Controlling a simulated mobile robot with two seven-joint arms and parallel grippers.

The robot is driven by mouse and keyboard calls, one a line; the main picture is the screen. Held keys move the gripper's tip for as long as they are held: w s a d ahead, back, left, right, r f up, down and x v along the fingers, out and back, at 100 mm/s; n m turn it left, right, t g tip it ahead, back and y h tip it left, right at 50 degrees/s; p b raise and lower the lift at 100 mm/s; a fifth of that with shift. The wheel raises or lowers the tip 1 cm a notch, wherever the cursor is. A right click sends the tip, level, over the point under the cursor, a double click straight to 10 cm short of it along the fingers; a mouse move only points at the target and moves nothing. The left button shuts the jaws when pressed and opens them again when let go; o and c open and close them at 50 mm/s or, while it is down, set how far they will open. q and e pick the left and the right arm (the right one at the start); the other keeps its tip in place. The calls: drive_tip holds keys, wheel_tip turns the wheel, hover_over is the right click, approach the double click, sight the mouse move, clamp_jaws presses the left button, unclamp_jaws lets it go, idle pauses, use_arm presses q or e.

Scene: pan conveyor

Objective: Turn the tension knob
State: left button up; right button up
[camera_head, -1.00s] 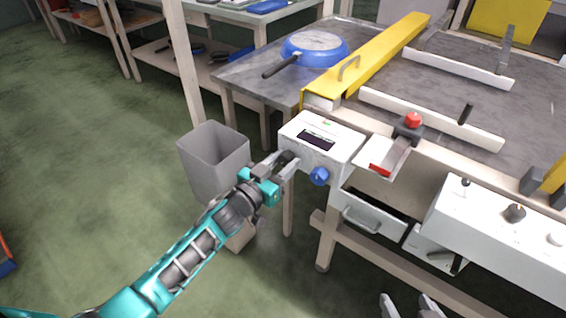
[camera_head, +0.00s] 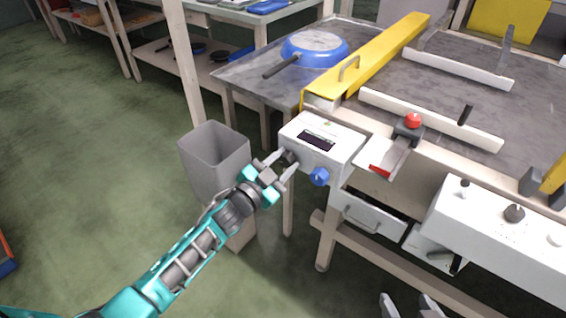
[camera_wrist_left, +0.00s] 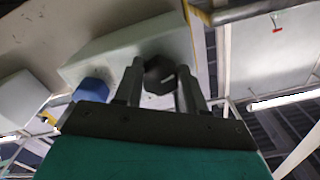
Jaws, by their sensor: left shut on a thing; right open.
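A white control box (camera_head: 338,150) with a dark display is fixed to the front left corner of the conveyor table. A dark knob (camera_head: 290,157) and a blue knob (camera_head: 319,177) are on its front face. My left gripper (camera_head: 283,163) is at the dark knob. In the left wrist view, the dark knob (camera_wrist_left: 159,74) sits between the fingers of that gripper (camera_wrist_left: 160,82), which is shut on it. The blue knob (camera_wrist_left: 92,88) is just left of the fingers there. My right gripper (camera_head: 411,305) is open and empty at the bottom edge of the head view.
A grey bin (camera_head: 214,158) stands left of the control box. A blue pan (camera_head: 314,47) lies on the table behind it, beside a yellow guard (camera_head: 375,58).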

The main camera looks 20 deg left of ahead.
idle(0.3)
use_arm(q)
drive_tip(key=o, duration=1.1)
drive_tip(key=shift+c, duration=0.2)
drive_tip(key=p+v, duration=0.2)
drive_tip(key=v, duration=1.1)
